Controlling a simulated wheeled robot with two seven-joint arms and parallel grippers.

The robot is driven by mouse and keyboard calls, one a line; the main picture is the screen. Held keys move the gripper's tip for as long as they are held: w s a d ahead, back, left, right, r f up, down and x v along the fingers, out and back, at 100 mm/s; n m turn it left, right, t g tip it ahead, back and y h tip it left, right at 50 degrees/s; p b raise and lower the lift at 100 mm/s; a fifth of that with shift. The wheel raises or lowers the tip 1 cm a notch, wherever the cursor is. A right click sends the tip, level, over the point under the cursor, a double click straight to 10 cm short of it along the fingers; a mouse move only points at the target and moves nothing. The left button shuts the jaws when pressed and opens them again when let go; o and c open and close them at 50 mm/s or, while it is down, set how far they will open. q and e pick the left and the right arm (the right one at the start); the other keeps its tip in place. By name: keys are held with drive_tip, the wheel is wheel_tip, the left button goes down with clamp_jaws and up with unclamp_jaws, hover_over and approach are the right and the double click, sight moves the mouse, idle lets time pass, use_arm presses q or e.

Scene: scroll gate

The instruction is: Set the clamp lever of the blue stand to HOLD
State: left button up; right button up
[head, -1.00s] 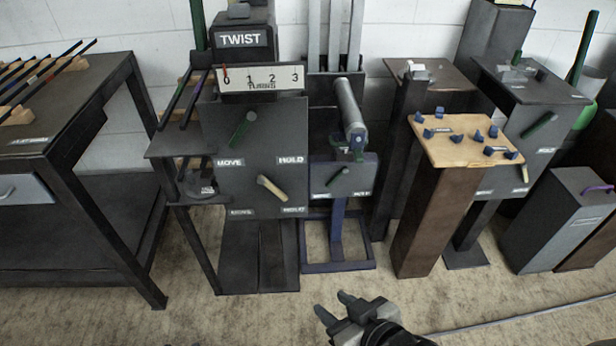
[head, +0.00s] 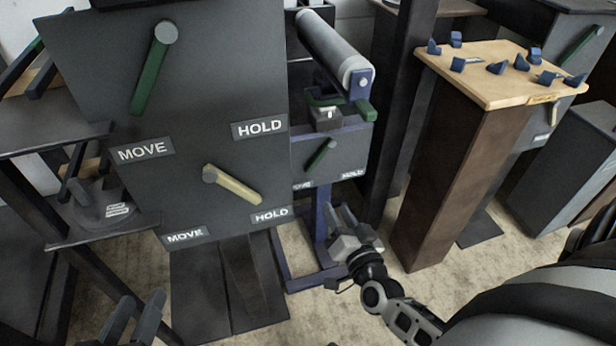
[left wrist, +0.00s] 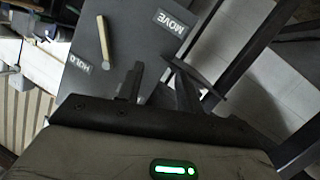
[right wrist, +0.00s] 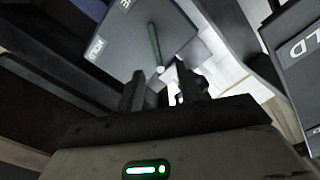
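The blue stand (head: 323,215) stands behind and to the right of a large grey panel in the head view. Its small grey plate carries a green clamp lever (head: 320,155), slanting down-left toward the MOVE label (head: 302,185). The HOLD label (head: 352,175) is at the lower right. My right gripper (head: 338,211) is open and empty, in front of and below the plate. In the right wrist view the lever (right wrist: 154,46) lies beyond the parted fingers, apart from them. My left gripper (head: 137,308) is open and empty at the lower left, below the large panel.
The large grey panel (head: 220,100) has a green lever (head: 152,75) and a cream lever (head: 235,187). A grey roller (head: 335,50) tops the blue stand. A brown pedestal with a wooden board (head: 490,90) of blue pieces stands right. Carpet is open between.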

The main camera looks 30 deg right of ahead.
drive_tip(key=d, duration=0.1)
drive_tip(key=h+b, duration=0.1)
drive_tip(key=b, duration=0.4)
approach(316, 163)
drive_tip(key=shift+m, duration=0.3)
drive_tip(key=x, duration=0.7)
drive_tip(key=shift+w+d+f, duration=0.15)
drive_tip(key=shift+w, duration=0.2)
drive_tip(key=shift+w+d, duration=0.1)
drive_tip(key=shift+w, duration=0.45)
use_arm(q)
drive_tip(key=shift+w+d+r+n+t+h, duration=0.25)
drive_tip(key=shift+r+t+h, duration=0.15)
drive_tip(key=shift+r+h, duration=0.1)
drive_tip(key=shift+w+d+r+n+t+h, duration=0.25)
drive_tip(key=shift+r+t+h, duration=0.15)
drive_tip(key=shift+r+h, duration=0.1)
use_arm(e)
clamp_jaws()
